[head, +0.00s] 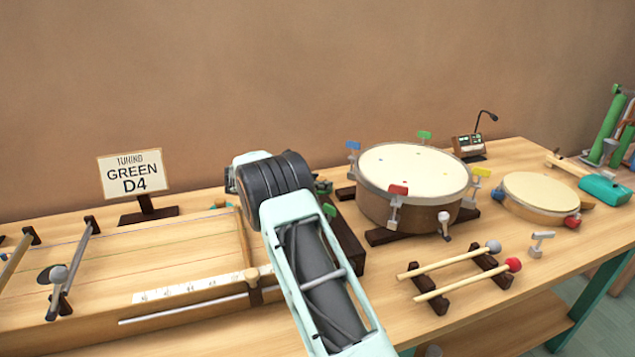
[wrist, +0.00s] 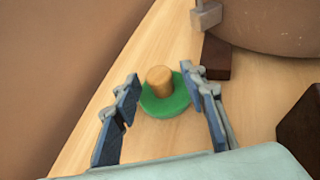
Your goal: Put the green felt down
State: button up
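The green felt (wrist: 167,104) is a round green pad with a wooden knob (wrist: 159,79) on top. In the wrist view it appears to rest upright on the wooden table, between and slightly beyond my fingers. My gripper (wrist: 163,86) is open, with one blue-padded finger on each side of the felt. The left finger stands apart from the knob; the right finger is close to the pad's edge, and I cannot tell if it touches. In the head view my arm hides the gripper's fingers and I cannot make out the felt.
A large drum (head: 415,173) on dark blocks stands right of my arm; its side (wrist: 275,20) and a dark support (wrist: 216,57) show near my right finger. A stringed board (head: 190,250) lies left, below a "GREEN D4" sign (head: 134,173). Mallets (head: 455,263) rest in front.

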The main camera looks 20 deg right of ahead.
jog(key=p+v, duration=0.1)
jog(key=v, duration=1.1)
jog(key=shift+s+r+p, duration=0.1)
jog(key=shift+r+p, duration=0.1)
jog(key=shift+p, duration=0.2)
